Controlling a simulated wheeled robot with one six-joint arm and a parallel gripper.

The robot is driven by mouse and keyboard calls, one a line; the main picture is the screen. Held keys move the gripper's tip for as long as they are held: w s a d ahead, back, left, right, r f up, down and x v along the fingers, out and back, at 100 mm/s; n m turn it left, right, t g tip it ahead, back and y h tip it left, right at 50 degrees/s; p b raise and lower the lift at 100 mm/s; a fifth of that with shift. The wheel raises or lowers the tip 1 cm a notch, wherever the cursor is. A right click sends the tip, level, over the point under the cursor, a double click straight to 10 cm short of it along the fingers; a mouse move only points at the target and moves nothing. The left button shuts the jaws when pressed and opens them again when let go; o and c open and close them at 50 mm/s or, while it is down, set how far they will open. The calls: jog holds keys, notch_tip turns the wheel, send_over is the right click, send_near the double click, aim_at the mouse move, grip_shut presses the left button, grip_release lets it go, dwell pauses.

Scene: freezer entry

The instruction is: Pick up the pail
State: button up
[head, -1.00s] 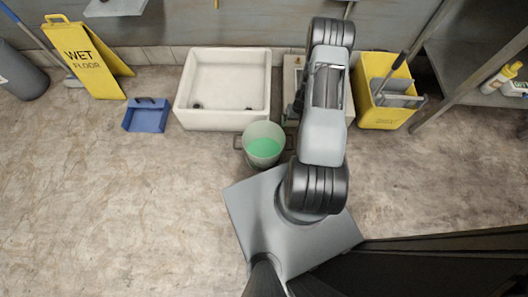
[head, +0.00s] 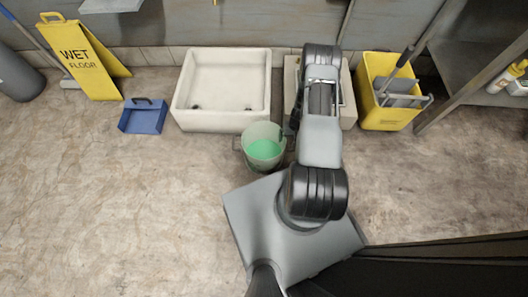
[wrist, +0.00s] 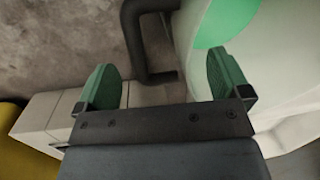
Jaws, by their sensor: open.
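The pail (head: 262,131) is pale, with green contents, and stands upright on the floor in front of the white basin. Dark handles show at its left and right sides. In the wrist view, the pail (wrist: 275,65) fills the upper right, and its dark bent handle (wrist: 138,40) appears between my fingertips. My gripper (wrist: 166,78) is open, with green pads on both fingers. I cannot tell whether the handle lies fully between the fingers or just beyond them. In the head view, my arm hides most of the gripper at the pail's right side.
A white basin (head: 222,121) stands behind the pail, with a blue dustpan (head: 143,118) and yellow wet-floor sign (head: 80,60) to the left. A yellow mop bucket (head: 384,116) and metal shelf (head: 470,70) are to the right. The floor left of the pail is clear.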

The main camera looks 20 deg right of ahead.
jog(key=shift+a+f+b, duration=0.2)
jog(key=shift+f+b, duration=0.1)
jog(key=shift+f, duration=0.95)
grip_shut()
